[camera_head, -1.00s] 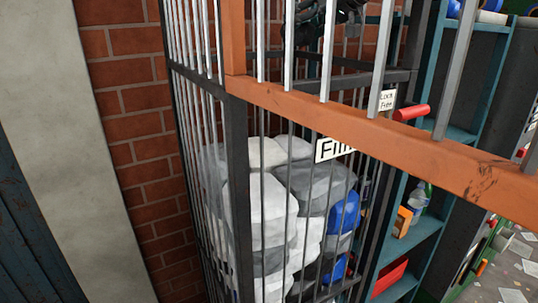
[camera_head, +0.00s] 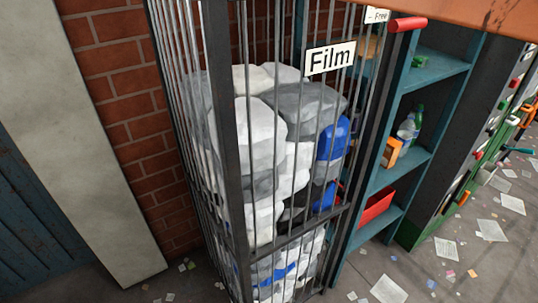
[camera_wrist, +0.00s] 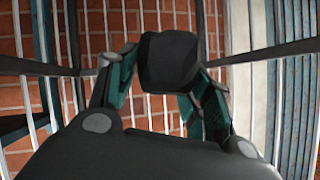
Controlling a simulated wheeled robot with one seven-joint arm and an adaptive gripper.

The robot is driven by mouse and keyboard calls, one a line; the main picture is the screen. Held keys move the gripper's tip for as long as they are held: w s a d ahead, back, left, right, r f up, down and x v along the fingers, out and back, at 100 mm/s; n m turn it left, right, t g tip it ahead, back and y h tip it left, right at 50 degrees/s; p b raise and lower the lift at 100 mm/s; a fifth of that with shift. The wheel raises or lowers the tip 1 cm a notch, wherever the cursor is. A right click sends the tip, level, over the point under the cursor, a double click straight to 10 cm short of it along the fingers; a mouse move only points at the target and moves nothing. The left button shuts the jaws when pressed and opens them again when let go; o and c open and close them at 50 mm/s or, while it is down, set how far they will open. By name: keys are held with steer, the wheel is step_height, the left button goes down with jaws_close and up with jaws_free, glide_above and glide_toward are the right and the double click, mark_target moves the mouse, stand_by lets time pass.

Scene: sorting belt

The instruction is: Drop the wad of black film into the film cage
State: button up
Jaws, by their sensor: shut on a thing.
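The wad of black film (camera_wrist: 172,58) is a dark lump in the wrist view, between the fingers of my gripper (camera_wrist: 158,68), which is shut on it. The film cage (camera_head: 228,130) stands in the middle of the head view, with dark upright bars and a white "Film" sign (camera_head: 330,58). It is well filled with white, grey and blue film bundles (camera_head: 265,150). In the wrist view, bars and dark rails of a cage (camera_wrist: 40,67) run around my gripper, with brick behind. The head view does not show my gripper, so its height over the bundles is unclear.
A brick wall (camera_head: 125,90) and a pale pillar (camera_head: 70,130) are on the left. A teal shelf (camera_head: 405,160) with bottles and a red bin (camera_head: 376,205) stands right of the cage. An orange rail (camera_head: 450,10) crosses the top right. Paper scraps lie on the floor.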

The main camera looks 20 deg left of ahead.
steer(key=o, duration=0.8)
steer(key=shift+d+r, duration=0.1)
steer(key=v, duration=1.1)
steer(key=shift+s+d+r, duration=0.15)
steer(key=shift+s+d, duration=0.05)
steer(key=shift+d, duration=0.15)
